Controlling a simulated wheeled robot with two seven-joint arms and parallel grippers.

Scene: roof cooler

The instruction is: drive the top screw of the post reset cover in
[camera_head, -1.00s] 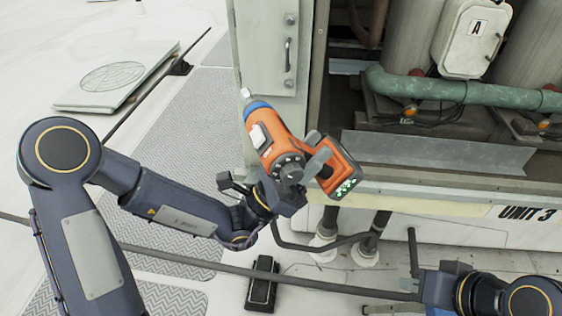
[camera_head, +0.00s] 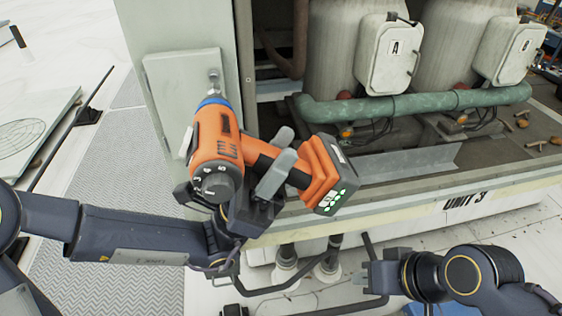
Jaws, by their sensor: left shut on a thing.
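My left gripper (camera_head: 277,158) is shut on the handle of an orange and black power screwdriver (camera_head: 215,152), whose battery end shows green lights. The tool's blue collar and bit point up at the top of the post reset cover (camera_head: 180,78), a pale panel on the cabinet's left post. The bit tip is at or just in front of the top screw (camera_head: 213,74). I cannot tell whether they touch. The tool hides the lower part of the cover and most of its handle. My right gripper (camera_head: 372,265) is empty at the lower right, and its opening is unclear.
Several small brown-topped pieces lie at the right. Pipes (camera_head: 327,262) stand below.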

